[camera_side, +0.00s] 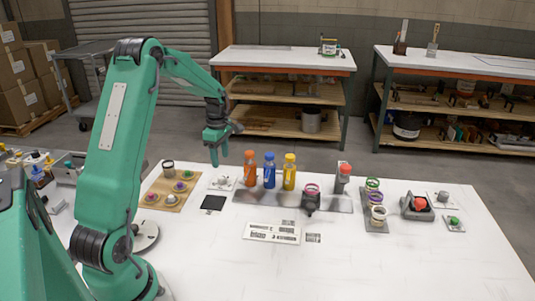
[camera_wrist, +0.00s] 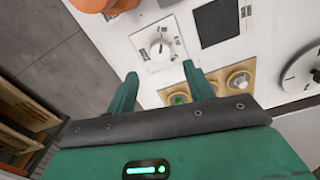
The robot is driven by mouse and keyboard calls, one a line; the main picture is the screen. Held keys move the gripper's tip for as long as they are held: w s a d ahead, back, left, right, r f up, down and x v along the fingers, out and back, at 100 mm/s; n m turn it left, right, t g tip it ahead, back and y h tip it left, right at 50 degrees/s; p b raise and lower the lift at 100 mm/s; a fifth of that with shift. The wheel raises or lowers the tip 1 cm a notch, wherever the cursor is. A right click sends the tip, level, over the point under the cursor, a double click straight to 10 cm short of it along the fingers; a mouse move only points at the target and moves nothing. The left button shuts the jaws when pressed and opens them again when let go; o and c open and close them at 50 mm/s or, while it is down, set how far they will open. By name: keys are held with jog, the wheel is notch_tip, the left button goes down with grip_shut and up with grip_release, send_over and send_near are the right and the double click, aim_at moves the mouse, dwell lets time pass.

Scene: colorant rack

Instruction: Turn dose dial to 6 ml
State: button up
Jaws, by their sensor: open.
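The dose dial (camera_side: 222,182) is a small light knob on a white square plate, left of the orange bottle in the side view. In the wrist view the dial (camera_wrist: 160,49) is a round white knob ringed by dark marks, too small to read. Its setting cannot be made out. My gripper (camera_side: 219,160) is in the air above the dial. In the wrist view its two green fingers (camera_wrist: 160,72) are apart, with the knob showing beyond and between their tips. The gripper is open, holds nothing and does not appear to touch the knob.
A dark square panel (camera_side: 213,203) lies beside the dial. Orange (camera_side: 250,169), blue (camera_side: 269,171) and yellow (camera_side: 289,172) bottles stand close on the right. A wooden tray (camera_side: 150,188) with several small round items is on the left. The white table's front is mostly clear.

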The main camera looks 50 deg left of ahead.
aim_at(222, 176)
jog(key=shift+f, duration=3.85)
jog(key=c, duration=1)
